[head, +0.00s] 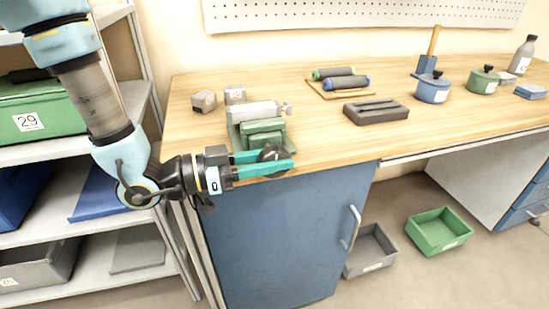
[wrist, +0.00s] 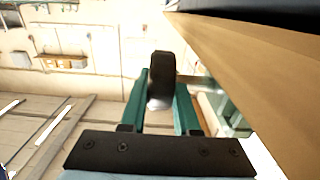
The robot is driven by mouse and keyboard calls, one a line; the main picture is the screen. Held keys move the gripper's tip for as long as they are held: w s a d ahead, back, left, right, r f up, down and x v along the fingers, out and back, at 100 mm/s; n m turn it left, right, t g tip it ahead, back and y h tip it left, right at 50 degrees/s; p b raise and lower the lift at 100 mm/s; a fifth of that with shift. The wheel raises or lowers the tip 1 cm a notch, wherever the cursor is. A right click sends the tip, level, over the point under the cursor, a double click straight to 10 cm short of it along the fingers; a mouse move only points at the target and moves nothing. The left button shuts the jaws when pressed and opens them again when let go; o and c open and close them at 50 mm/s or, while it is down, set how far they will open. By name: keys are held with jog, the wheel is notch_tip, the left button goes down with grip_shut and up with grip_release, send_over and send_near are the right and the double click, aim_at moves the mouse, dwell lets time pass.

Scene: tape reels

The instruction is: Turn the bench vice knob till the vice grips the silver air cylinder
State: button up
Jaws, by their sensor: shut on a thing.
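A green bench vice (head: 263,132) stands at the front left edge of the wooden workbench. A silver air cylinder (head: 252,112) lies across the vice at its jaws; whether the jaws touch it, I cannot tell. The dark round vice knob (head: 272,153) sticks out at the front of the vice, past the bench edge. My gripper (head: 279,161) has teal fingers and is shut on the knob, one finger on each side. In the wrist view the knob (wrist: 162,72) shows edge-on between my fingertips.
Small grey blocks (head: 204,101) stand behind the vice. A dark grey slotted block (head: 376,111) and a board with green and blue rollers (head: 341,82) lie to the right. The blue cabinet (head: 285,235) is below. Shelves with bins (head: 40,119) stand at left.

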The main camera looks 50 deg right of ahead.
grip_shut()
jog(key=shift+r+p, duration=0.1)
jog(key=shift+p, duration=0.2)
